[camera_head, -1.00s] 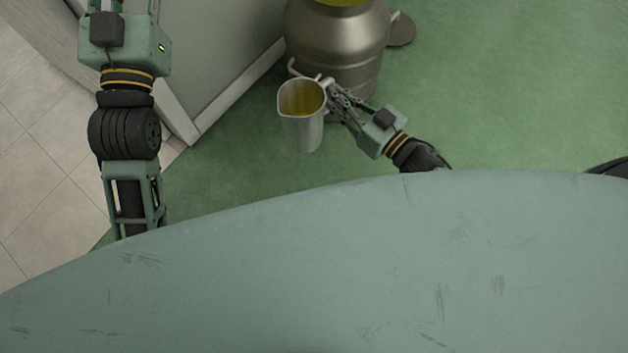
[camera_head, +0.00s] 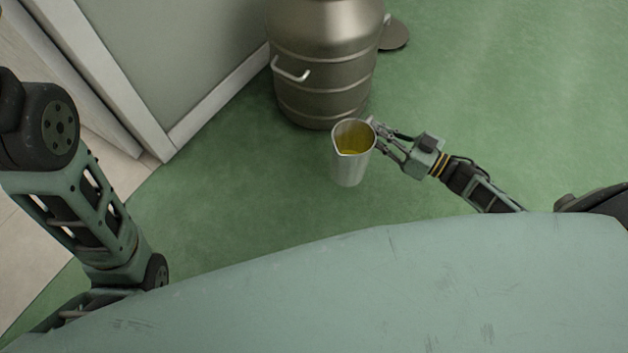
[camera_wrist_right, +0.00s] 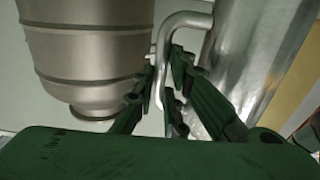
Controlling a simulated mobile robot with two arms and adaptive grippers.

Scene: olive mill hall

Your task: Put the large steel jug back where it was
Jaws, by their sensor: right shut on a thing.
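The large steel jug (camera_head: 349,171) is upright in the head view, with yellow-green liquid inside. My right gripper (camera_head: 376,130) is shut on its handle, at the jug's right side. In the right wrist view the jug's shiny wall (camera_wrist_right: 250,55) fills the right, and the fingers of my right gripper (camera_wrist_right: 168,88) close around the bent handle. The jug is in front of the big steel drum and appears apart from it. My left arm shows at the left of the head view, but its gripper is not visible.
The large steel drum (camera_head: 322,70) with a white side handle stands on the green floor; it also shows in the right wrist view (camera_wrist_right: 88,50). A round dark disc (camera_head: 394,36) lies beside it. A pale wall (camera_head: 185,50) rises at left. The floor at right is clear.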

